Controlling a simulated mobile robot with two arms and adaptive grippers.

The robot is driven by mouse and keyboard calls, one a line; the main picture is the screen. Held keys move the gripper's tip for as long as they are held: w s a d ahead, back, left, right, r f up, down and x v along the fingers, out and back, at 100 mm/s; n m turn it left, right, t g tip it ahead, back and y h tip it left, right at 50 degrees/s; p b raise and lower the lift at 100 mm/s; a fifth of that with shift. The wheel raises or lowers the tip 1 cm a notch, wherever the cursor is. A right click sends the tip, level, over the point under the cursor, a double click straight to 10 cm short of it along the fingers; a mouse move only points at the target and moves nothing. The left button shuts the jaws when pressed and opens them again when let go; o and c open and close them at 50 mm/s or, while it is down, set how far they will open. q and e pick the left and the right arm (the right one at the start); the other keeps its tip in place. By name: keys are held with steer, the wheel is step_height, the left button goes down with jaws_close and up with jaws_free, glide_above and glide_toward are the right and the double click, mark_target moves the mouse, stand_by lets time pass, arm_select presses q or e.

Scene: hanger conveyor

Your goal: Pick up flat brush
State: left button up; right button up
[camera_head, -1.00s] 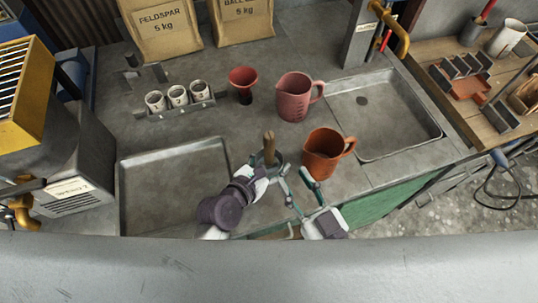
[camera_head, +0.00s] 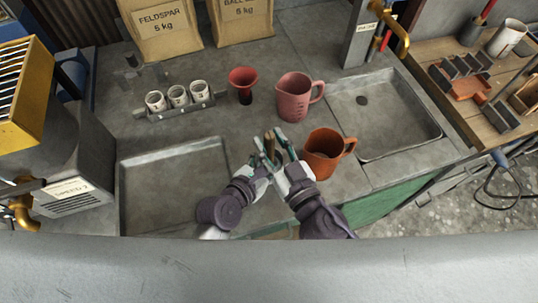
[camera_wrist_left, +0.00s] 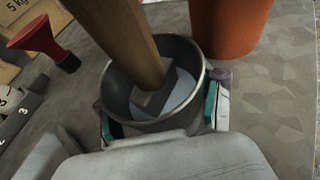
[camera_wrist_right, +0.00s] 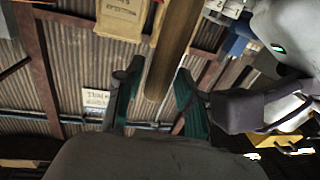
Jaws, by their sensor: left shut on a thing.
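The flat brush stands in a small grey metal cup, its wooden handle (camera_head: 269,146) pointing up. In the left wrist view the handle (camera_wrist_left: 128,42) rises from the cup (camera_wrist_left: 119,92), with a dark ferrule inside; the bristles are hidden. My left gripper (camera_head: 262,164) is shut on the cup; its fingers (camera_wrist_left: 158,120) flank the cup's sides. My right gripper (camera_head: 281,150) is at the handle. In the right wrist view the handle (camera_wrist_right: 173,50) passes between its spread fingers (camera_wrist_right: 157,102), with gaps visible beside it.
An orange jug (camera_head: 322,152) stands close right of my right gripper. A pink jug (camera_head: 294,97) and a red funnel (camera_head: 243,78) stand behind. A rack of small white cups (camera_head: 180,108) is back left. A shallow tray (camera_head: 170,175) lies left, a sink (camera_head: 390,115) right.

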steer(key=shift+w+a, duration=0.2)
steer(key=shift+w, duration=0.2)
jaws_close()
steer(key=shift+r, duration=0.1)
step_height(320, 180, up, 10)
steer(key=shift+f, duration=0.1)
stand_by(0.4)
